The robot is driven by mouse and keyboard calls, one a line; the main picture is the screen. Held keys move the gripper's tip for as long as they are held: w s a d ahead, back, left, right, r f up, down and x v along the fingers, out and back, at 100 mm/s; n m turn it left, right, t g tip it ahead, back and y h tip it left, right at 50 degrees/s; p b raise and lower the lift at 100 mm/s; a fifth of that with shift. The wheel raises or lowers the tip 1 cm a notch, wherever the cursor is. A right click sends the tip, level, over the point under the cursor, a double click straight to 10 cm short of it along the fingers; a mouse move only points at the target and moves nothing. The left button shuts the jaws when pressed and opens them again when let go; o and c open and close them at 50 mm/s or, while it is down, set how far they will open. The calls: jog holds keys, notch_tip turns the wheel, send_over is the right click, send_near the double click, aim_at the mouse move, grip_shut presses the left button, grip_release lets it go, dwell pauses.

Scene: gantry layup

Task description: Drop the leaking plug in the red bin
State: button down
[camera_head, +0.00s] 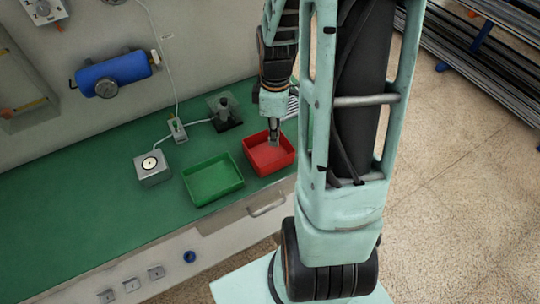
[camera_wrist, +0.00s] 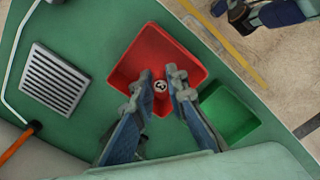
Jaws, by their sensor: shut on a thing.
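The red bin (camera_head: 259,160) sits on the green bench top, right of the green bin, in the head view. In the wrist view the red bin (camera_wrist: 151,48) lies under my fingers. My gripper (camera_head: 273,143) points down over the red bin. In the wrist view my gripper (camera_wrist: 158,82) is shut on the plug (camera_wrist: 160,87), a small round pale piece with dark marks on its end. The plug is above the bin floor; its exact height is unclear. In the head view the plug is too small to make out.
A green bin (camera_head: 213,182) stands close to the red bin. A grey box with a round top (camera_head: 152,166) and a dark fixture (camera_head: 225,112) stand on the bench. A blue cylinder (camera_head: 115,74) is on the wall. A slotted grille (camera_wrist: 56,79) lies left in the wrist view.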

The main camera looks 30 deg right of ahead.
jog(key=shift+f+b, duration=1.1)
jog(key=shift+f, duration=0.75)
jog(key=c, duration=1.8)
grip_release()
jog(key=shift+c, duration=0.2)
jog(key=shift+r, duration=0.1)
notch_tip(320, 180, up, 12)
jog(key=shift+f, duration=0.1)
